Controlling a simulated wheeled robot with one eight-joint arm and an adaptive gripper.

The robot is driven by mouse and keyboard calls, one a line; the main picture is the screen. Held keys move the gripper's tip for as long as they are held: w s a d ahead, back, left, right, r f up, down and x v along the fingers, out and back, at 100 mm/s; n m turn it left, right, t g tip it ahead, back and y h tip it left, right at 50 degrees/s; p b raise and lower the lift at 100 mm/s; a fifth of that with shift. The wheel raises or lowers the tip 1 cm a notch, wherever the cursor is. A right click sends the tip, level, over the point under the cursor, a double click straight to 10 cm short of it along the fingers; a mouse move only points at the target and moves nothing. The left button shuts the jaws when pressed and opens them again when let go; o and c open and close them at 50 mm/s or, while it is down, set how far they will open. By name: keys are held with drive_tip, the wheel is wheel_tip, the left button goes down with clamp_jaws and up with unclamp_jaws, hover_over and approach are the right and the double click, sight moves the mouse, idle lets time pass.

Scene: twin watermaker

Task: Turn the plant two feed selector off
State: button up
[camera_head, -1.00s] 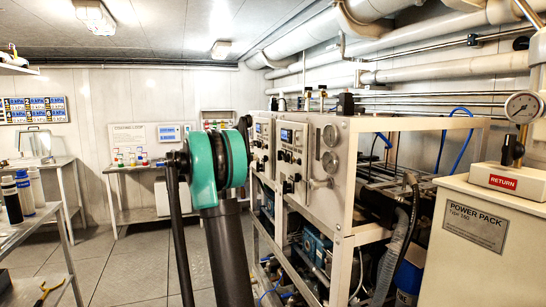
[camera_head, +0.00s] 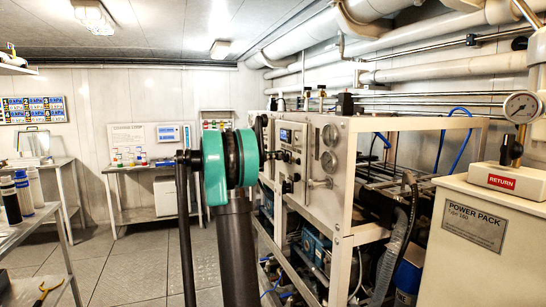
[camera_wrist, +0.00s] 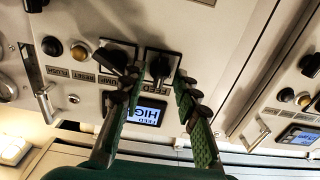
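In the wrist view, which shows the panel upside down, a black feed selector knob (camera_wrist: 160,66) sits on a square plate beside the lit display (camera_wrist: 149,111). My gripper (camera_wrist: 157,80) is open, with one green finger on either side of this knob. I cannot tell whether the fingers touch it. The knob's bar runs roughly up and down in the picture. In the head view, the control panel (camera_head: 290,158) is on the white-framed unit. My gripper is mostly hidden there behind my teal arm joint. No plant number is readable.
In the wrist view, the black pump selector (camera_wrist: 114,58) sits close left of the feed knob. A second panel with a display (camera_wrist: 300,134) is at the right. In the head view, the power pack (camera_head: 470,232) stands right, and a bench (camera_head: 30,225) stands left.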

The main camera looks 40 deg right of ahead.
clamp_jaws()
drive_tip(key=shift+n, duration=0.4)
drive_tip(key=n, duration=1.1)
idle(0.5)
drive_tip(key=shift+o, duration=0.2)
unclamp_jaws()
drive_tip(key=shift+w+a, duration=0.1)
drive_tip(key=v, duration=1.1)
drive_tip(key=shift+a, duration=0.4)
